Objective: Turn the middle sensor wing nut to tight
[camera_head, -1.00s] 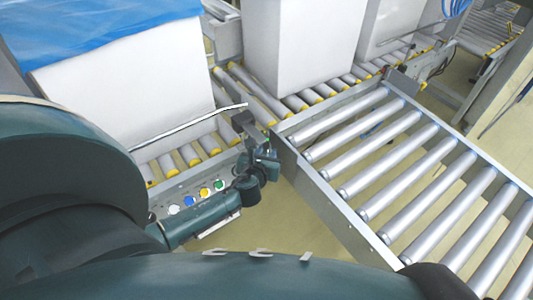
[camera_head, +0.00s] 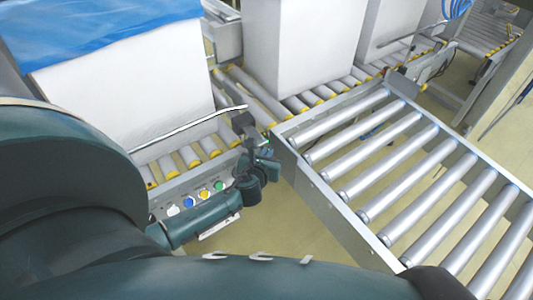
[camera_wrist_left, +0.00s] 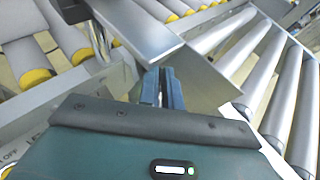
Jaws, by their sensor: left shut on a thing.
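My left gripper (camera_head: 262,148) is at the dark sensor bracket (camera_head: 243,122) beside the conveyor's side rail, near the corner where two conveyors meet. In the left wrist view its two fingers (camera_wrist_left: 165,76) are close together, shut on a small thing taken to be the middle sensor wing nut. The nut is hidden between the fingers, so its angle cannot be seen. A grey metal bracket plate (camera_wrist_left: 140,32) stands just beyond the fingertips. My right gripper is not in view.
A roller conveyor (camera_head: 352,236) runs to the lower right. White boxes (camera_head: 120,95) stand on the rear rollers, one under blue film (camera_head: 100,30). A thin metal rod (camera_head: 190,128) reaches to the bracket. Coloured buttons (camera_head: 204,194) sit on the rail by my arm.

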